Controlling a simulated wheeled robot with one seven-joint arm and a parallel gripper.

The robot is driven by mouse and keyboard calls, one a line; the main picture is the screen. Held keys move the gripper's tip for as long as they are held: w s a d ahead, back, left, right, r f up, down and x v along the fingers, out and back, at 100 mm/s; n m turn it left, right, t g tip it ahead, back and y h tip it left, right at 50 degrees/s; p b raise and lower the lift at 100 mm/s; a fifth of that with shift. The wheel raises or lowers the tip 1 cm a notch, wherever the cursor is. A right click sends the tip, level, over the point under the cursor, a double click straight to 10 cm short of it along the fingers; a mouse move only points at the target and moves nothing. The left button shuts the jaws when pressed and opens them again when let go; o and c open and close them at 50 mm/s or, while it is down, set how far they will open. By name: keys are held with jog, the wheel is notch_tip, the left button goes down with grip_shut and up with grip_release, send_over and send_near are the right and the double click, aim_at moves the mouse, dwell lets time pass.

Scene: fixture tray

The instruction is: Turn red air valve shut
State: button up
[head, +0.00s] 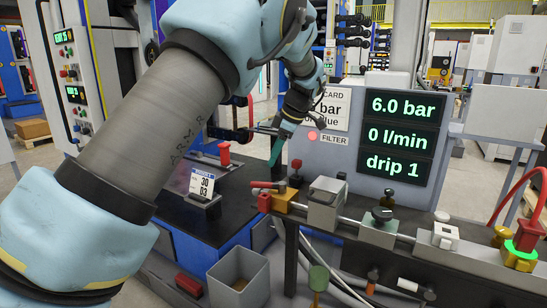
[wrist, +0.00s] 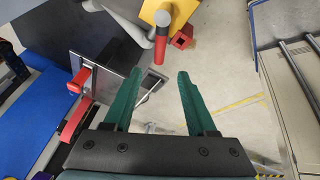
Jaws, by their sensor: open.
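The red air valve is a yellow block with a red-tipped lever (head: 268,185) at the left end of the pipe row in the head view. The lever points left, roughly in line with the row. In the wrist view the yellow block (wrist: 170,12) is at the top, and the lever's red end (wrist: 160,48) points down toward my gripper. My gripper (wrist: 168,78) is open and empty, its green fingers apart, with the lever end beyond the fingertips and not between them. In the head view one green finger (head: 277,150) shows above and behind the valve.
A display (head: 401,137) reads 6.0 bar, 0 l/min, drip 1. A grey filter block (head: 326,204) stands right of the valve, with more knobs along the row. A small red port (wrist: 182,38) is beside the valve. A date card (head: 201,186) stands on the black bench top.

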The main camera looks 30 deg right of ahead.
aim_at(269, 186)
jog(key=shift+c, duration=0.3)
